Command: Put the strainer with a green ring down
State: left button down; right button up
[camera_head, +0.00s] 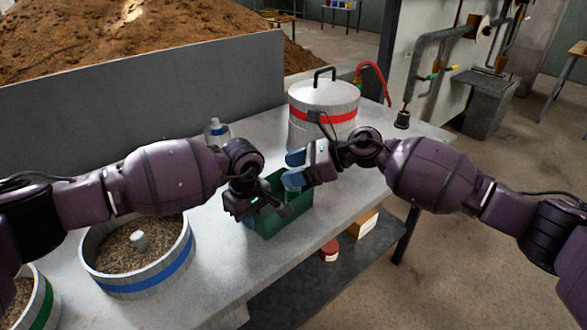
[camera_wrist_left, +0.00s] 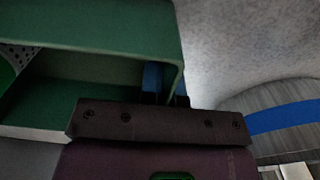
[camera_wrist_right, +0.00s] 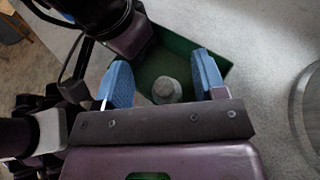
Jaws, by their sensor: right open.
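A round metal vessel with a green ring (camera_head: 42,308) stands on the table at the lower left of the head view, cut by the frame edge, with grain inside. A green box (camera_head: 285,221) stands on the table. My left gripper (camera_head: 270,204) is at the box and seems shut on its wall, which is also close in the left wrist view (camera_wrist_left: 100,35). My right gripper (camera_head: 294,169) is open above the box. In the right wrist view a grey rounded piece (camera_wrist_right: 166,90) shows in the box between its fingers, apart from both.
A blue-ringed vessel of grain (camera_head: 150,285) with a pale knob stands beside the green-ringed one. A lidded pot with a red ring (camera_head: 322,114) stands at the back right. A clear bottle (camera_head: 217,133) stands behind my left arm. Bare table (camera_head: 225,270) lies in front.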

pick_arm(q)
jog(key=shift+r, duration=0.1)
pick_arm(e)
jog(key=shift+r, duration=0.45)
jog(key=shift+d+r, duration=0.25)
jog(key=shift+d, duration=0.1)
jog(key=v, duration=1.1)
jog(key=shift+s+d, duration=0.1)
jog(key=shift+s, duration=0.05)
jog(key=s+a+f+m+t, duration=0.1)
jog(key=s+f+m+t, duration=0.6)
jog(key=m, duration=0.6)
jog(key=s+f+m+t, duration=0.55)
jog(key=f+m, duration=0.35)
jog(key=m, duration=0.4)
jog(key=s+d+f+m+g+h, duration=0.1)
jog(key=s+d+f+m+h, duration=0.3)
jog(key=s+m, duration=0.4)
jog(key=s+d+f+m+g+h, duration=0.1)
jog(key=s+d+f+m+h, duration=0.3)
jog(key=s+f+m, duration=0.2)
jog(key=s+d+f+m+g+h, duration=0.2)
jog(key=s+d+f+m+h, duration=0.2)
jog(key=s+m, duration=0.6)
jog(key=shift+s+d+f+m+h, duration=0.45)
jog(key=shift+s+f, duration=0.2)
jog(key=shift+s, duration=0.25)
